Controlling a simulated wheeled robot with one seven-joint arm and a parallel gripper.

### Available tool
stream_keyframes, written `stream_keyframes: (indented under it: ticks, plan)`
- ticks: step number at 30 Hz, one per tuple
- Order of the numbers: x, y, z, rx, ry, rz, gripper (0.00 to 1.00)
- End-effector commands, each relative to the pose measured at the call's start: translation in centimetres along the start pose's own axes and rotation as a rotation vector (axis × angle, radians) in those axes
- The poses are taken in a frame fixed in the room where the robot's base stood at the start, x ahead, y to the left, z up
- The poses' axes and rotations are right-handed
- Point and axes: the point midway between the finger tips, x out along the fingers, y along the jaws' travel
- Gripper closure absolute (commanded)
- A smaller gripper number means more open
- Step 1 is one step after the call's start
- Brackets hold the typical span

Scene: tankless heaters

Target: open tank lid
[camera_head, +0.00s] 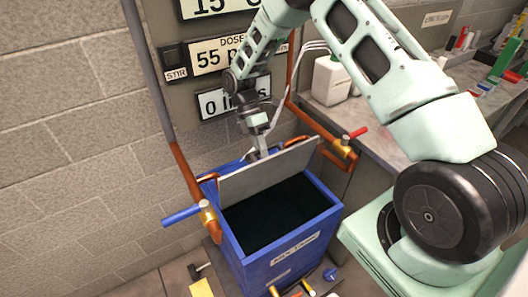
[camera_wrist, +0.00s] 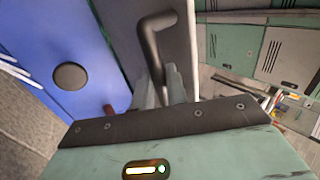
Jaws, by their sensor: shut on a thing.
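The blue mix tank (camera_head: 290,245) stands on the floor against the panel, with a dark open interior. Its grey lid (camera_head: 265,172) is hinged at the back and tilted well up from the rim. My gripper (camera_head: 260,150) is at the lid's upper edge, behind it as seen from the head. In the wrist view my gripper's fingers (camera_wrist: 165,88) are closed around the lower part of the dark bent lid handle (camera_wrist: 155,45). The grey lid also shows beside the handle in the wrist view (camera_wrist: 120,35). The finger contact is partly hidden in the head view.
A pipe valve with a blue lever (camera_head: 182,215) is left of the tank, and one with a red lever (camera_head: 356,133) is at its right. A counter (camera_head: 370,120) with a white jug (camera_head: 331,80) is at right. Display panels (camera_head: 225,55) hang behind my arm.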

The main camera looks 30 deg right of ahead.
Motion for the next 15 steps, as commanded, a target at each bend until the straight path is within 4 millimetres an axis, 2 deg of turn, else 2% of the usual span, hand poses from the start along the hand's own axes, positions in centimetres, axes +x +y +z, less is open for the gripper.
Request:
stream_keyframes:
  ticks: [1, 13, 14, 15]
  plan:
    - [0.65, 0.39, 0.07, -0.002, 0.000, 0.000, 1.00]
    - [0.67, 0.38, 0.09, -0.001, 0.000, -0.003, 1.00]
    - [0.67, 0.37, 0.09, -0.001, 0.000, -0.003, 0.83]
    - [0.69, 0.35, 0.09, -0.001, 0.000, -0.004, 0.72]
